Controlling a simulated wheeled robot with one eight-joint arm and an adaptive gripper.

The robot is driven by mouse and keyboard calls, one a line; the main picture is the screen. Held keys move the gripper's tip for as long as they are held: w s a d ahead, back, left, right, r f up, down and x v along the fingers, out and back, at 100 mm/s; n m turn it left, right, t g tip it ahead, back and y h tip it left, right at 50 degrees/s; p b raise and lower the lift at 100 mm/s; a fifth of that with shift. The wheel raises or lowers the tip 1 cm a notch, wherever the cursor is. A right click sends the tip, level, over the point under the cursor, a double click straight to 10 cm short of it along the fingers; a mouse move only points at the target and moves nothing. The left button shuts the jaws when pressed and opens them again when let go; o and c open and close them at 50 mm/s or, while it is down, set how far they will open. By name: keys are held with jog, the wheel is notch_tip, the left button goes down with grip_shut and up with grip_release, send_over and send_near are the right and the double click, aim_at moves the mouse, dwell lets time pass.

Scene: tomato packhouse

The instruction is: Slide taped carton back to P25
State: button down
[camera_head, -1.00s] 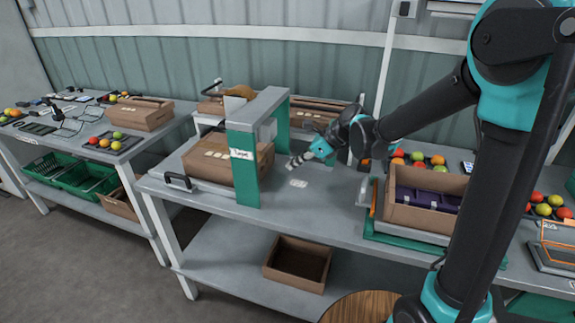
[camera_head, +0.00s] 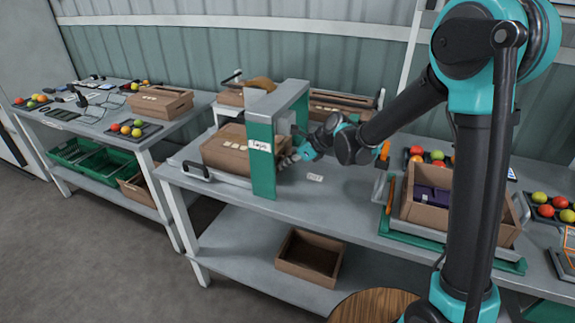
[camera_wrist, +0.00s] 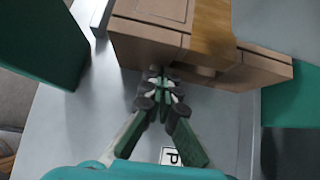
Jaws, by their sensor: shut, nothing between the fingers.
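The brown carton (camera_head: 224,147) lies under the green arch (camera_head: 262,165) of the taping station, sticking out to the left of it. In the wrist view the carton (camera_wrist: 150,40) fills the top, with a tan tape strip (camera_wrist: 212,35) across it. My gripper (camera_head: 288,160) is at the carton's right side, just right of the arch. In the wrist view my gripper (camera_wrist: 160,76) is shut and empty, its tips at the carton's near wall; contact is hard to tell. A white label (camera_head: 315,177) lies on the bench right of the arch; only a "P" is clear on it.
A scale-like stand with a brown carton and purple insert (camera_head: 432,193) is on the right. Trays of tomatoes (camera_head: 428,155) are behind it. An empty carton (camera_head: 309,256) sits on the lower shelf. More cartons (camera_head: 340,107) stand behind the arch.

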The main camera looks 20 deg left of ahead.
jog(key=shift+w+a, duration=0.1)
jog(key=shift+a, duration=1.8)
